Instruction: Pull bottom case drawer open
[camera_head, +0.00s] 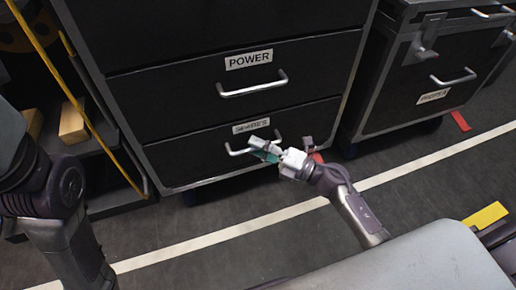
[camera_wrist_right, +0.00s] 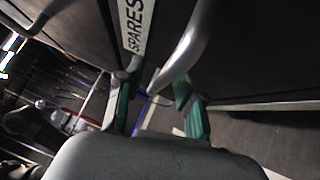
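The bottom case drawer (camera_head: 195,150) is black, with a white label reading SPARES (camera_head: 252,126), and looks flush with the case front. Its silver bar handle (camera_head: 236,151) is partly hidden by my right gripper (camera_head: 268,150). In the right wrist view the label (camera_wrist_right: 134,22) and handle (camera_wrist_right: 192,45) show close up. There, my right gripper (camera_wrist_right: 157,100) has its teal-padded fingers apart, with the handle's near part reaching toward the gap between them. I cannot tell whether they touch it. My left arm stands at the left of the head view; its gripper is out of sight.
The drawer labelled POWER (camera_head: 249,59) with its handle (camera_head: 252,84) is above, shut. Another black case (camera_head: 400,90) stands to the right. A shelf with yellow blocks (camera_head: 73,121) is at the left. Dark floor with a white line (camera_head: 225,235) lies clear in front.

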